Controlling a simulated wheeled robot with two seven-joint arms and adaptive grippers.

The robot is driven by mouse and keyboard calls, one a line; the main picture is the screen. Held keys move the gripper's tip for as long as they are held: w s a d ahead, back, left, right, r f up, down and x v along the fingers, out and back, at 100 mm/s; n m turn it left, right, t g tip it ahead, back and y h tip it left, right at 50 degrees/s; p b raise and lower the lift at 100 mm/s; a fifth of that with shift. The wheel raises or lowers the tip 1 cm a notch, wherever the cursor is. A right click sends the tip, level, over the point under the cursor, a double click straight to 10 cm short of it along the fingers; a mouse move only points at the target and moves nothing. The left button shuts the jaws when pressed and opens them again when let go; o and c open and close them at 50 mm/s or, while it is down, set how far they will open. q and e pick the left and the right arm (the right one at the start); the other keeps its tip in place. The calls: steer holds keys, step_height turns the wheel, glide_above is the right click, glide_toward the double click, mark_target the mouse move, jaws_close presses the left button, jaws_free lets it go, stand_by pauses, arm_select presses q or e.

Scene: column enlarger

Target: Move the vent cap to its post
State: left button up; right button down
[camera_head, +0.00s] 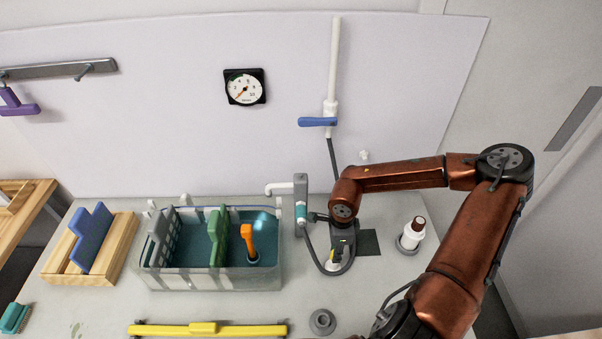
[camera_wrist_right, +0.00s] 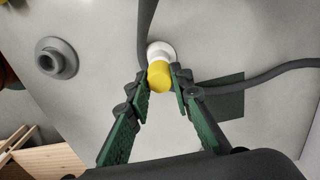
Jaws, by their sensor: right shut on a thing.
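My right gripper (camera_head: 340,256) points down at the worktop just right of the sink. Its fingers (camera_wrist_right: 160,77) are shut on a small yellow-topped piece (camera_wrist_right: 159,75) with a round white part, which I take to be the vent cap. It also shows, partly hidden, in the head view (camera_head: 334,264). I cannot tell whether it touches the worktop. A grey flanged round piece (camera_head: 322,321) stands apart near the front edge, also in the wrist view (camera_wrist_right: 56,58); I cannot tell whether it is the post. My left gripper is not in view.
A dark hose (camera_wrist_right: 146,30) loops close around the gripper. A dark green square (camera_head: 369,242) lies beside it. A white bottle (camera_head: 412,234) stands to the right, the filled sink (camera_head: 165,280) to the left. A yellow bar (camera_head: 250,329) lies in front.

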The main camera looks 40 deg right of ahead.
steer(key=shift+f+b, duration=0.55)
steer(key=shift+f, duration=0.3)
stand_by(0.5)
steer(key=c, duration=1.6)
jaws_free()
steer(key=shift+r, duration=0.15)
steer(key=shift+r+p, duration=2.75)
steer(key=shift+r, duration=1.15)
